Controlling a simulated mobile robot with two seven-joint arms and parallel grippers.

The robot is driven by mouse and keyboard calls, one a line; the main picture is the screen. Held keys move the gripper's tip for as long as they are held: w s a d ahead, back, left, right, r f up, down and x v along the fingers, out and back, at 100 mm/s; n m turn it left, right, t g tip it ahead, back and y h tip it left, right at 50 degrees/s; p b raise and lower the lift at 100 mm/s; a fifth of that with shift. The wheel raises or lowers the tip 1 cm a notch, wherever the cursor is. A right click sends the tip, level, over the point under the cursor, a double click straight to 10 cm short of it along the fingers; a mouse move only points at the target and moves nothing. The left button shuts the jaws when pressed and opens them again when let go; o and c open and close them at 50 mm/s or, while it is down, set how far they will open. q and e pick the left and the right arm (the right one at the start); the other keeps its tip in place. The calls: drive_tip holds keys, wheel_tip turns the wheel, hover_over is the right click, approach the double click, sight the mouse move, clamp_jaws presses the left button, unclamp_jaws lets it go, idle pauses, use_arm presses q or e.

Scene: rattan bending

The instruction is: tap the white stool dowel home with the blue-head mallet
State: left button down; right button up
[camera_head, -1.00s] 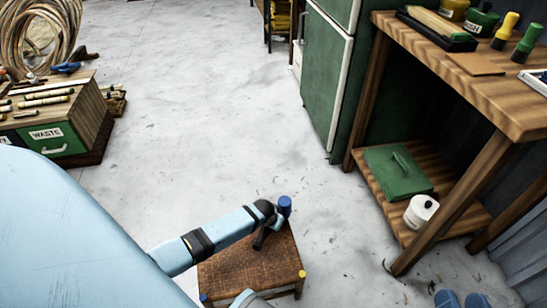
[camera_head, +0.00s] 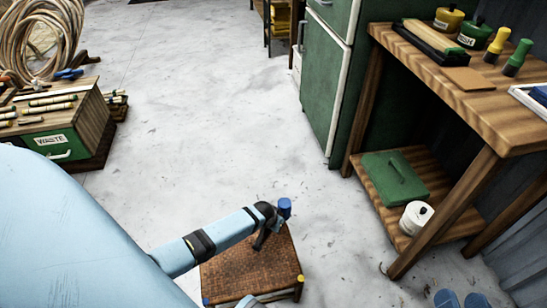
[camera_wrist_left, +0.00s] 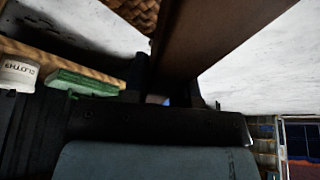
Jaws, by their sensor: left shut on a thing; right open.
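The woven brown stool (camera_head: 245,268) stands on the floor at the bottom middle of the head view. My left gripper (camera_head: 266,214) is above its far right corner, shut on the blue-head mallet (camera_head: 285,206). The blue head stands up beside the fingers. In the left wrist view a brown bar, which looks like the mallet handle (camera_wrist_left: 215,40), runs from between the dark fingers. The stool's woven seat (camera_wrist_left: 135,12) shows behind. My right gripper (camera_head: 250,302) shows only as a pale blue piece at the bottom edge, fingertips hidden. I cannot make out the white dowel.
A wooden bench (camera_head: 480,125) stands at the right, with a green toolbox (camera_head: 394,178) and white pot (camera_head: 416,217) on its lower shelf. A green cabinet (camera_head: 325,100) is behind it. A WASTE drawer unit (camera_head: 60,140) is at the left. The floor between is clear.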

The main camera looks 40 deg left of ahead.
use_arm(q)
drive_tip(key=shift+f, duration=0.25)
wheel_tip(320, 180, down, 4)
drive_tip(key=shift+r+b, duration=0.1)
drive_tip(key=shift+b, duration=1.1)
wheel_tip(320, 180, up, 4)
drive_tip(key=p, duration=0.4)
drive_tip(key=shift+p, duration=0.4)
drive_tip(key=shift+f, duration=0.45)
